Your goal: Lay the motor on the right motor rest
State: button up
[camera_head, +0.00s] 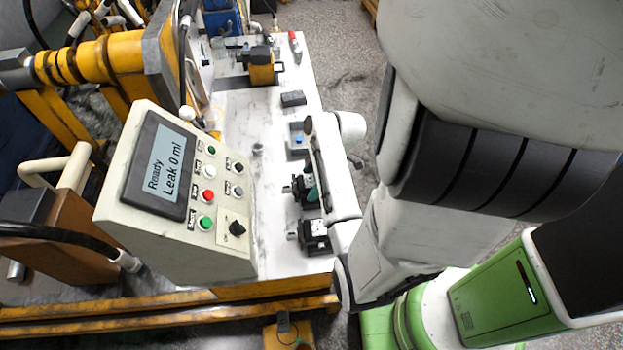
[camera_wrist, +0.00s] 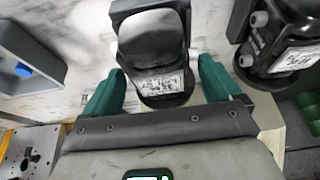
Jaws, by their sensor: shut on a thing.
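A black motor (camera_wrist: 158,84) with a white label stands between the two green fingers of my gripper (camera_wrist: 160,74) in the wrist view. My gripper is shut on it. In the head view this motor (camera_head: 302,188) shows beside my wrist, low over the white bench, partly covered by the gripper. A second black motor (camera_wrist: 285,38) with a label is at the right in the wrist view, apart from my gripper. It also shows in the head view (camera_head: 315,236), nearer the bench's front. I cannot make out the motor rests clearly, or whether the held motor touches one.
A grey tray (camera_wrist: 32,55) with a blue part lies at the left in the wrist view. A control box (camera_head: 175,195) reading "Ready, Leak 0 ml" stands at the bench's left. A dark block (camera_head: 293,98) and a yellow fixture (camera_head: 262,68) are farther back. The bench (camera_head: 240,130) middle is mostly clear.

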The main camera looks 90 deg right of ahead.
jog(key=shift+f, duration=0.1)
dwell(0.7)
jog(key=o, duration=1.5)
jog(key=shift+o, duration=0.2)
jog(key=shift+f, duration=0.15)
notch_tip(320, 180, up, 8)
jog(key=p, duration=0.8)
